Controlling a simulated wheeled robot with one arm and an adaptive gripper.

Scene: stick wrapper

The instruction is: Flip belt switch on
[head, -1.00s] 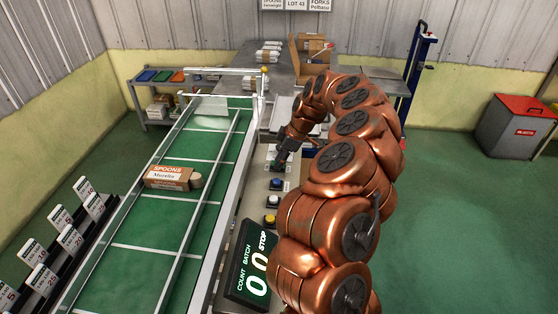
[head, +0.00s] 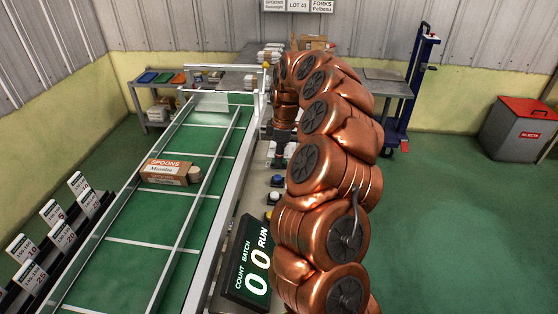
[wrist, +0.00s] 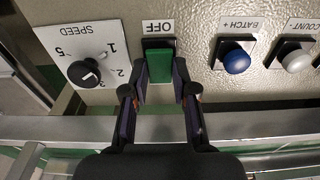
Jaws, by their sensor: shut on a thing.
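The belt switch (wrist: 161,66) is a green rocker on the metal control panel (wrist: 210,75), with a label that looks like OFF beside it. My gripper (wrist: 160,95) has one dark finger on each side of the green rocker and is shut on it. In the head view my gripper (head: 281,133) is low over the panel beside the conveyor, and my arm hides much of the panel. The display (head: 250,262) reads RUN, with count and batch both at 0. The green belt (head: 150,230) carries a spoons box (head: 166,171).
The speed knob (wrist: 84,73) is left of the switch in the wrist view. A blue button (wrist: 236,61) and a white button (wrist: 298,60) sit to the right. A metal rail (wrist: 260,125) runs along the panel's edge. A red-lidded bin (head: 517,128) stands far right on open floor.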

